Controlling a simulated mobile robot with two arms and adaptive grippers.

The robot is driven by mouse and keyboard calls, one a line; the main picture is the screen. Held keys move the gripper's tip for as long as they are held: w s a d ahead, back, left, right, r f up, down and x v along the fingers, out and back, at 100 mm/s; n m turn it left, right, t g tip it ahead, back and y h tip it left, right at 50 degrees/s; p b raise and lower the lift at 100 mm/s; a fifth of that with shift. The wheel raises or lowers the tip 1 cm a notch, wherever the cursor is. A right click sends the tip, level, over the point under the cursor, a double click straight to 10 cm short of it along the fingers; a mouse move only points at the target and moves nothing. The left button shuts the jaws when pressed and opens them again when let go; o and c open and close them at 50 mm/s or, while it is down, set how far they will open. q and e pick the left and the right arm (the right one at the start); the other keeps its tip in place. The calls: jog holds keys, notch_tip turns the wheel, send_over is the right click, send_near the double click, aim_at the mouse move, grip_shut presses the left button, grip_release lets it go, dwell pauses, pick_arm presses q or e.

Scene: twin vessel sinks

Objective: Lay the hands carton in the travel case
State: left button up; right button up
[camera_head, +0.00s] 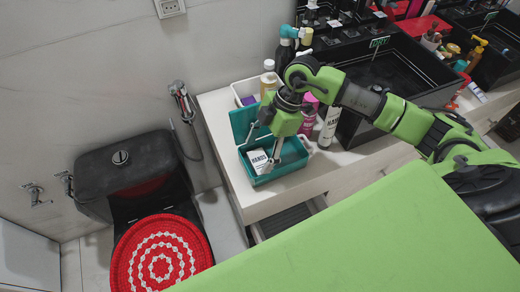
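The teal travel case (297,165) stands on the left end of the white counter, its lid (240,122) raised. The white hands carton (257,160), with dark lettering, is inside the case at its left part. Its lower edge is hard to make out, so I cannot tell whether it lies flat. My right gripper (262,146) points down over the case, just above and beside the carton. Its two fingers look spread apart, one near the lid and one at the carton's right side. My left gripper is not in view.
Right of the case stand a pink bottle (308,118) and a white tube (330,125), close to my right arm. A white bin (243,91) with bottles is behind. A black vessel sink (400,68) is farther right. A toilet with a red cover (160,258) is left.

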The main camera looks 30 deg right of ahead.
jog(key=shift+r, duration=0.2)
jog(key=b+v, duration=0.1)
jog(key=v, duration=1.1)
jog(key=shift+r, duration=0.45)
jog(key=shift+f, duration=0.1)
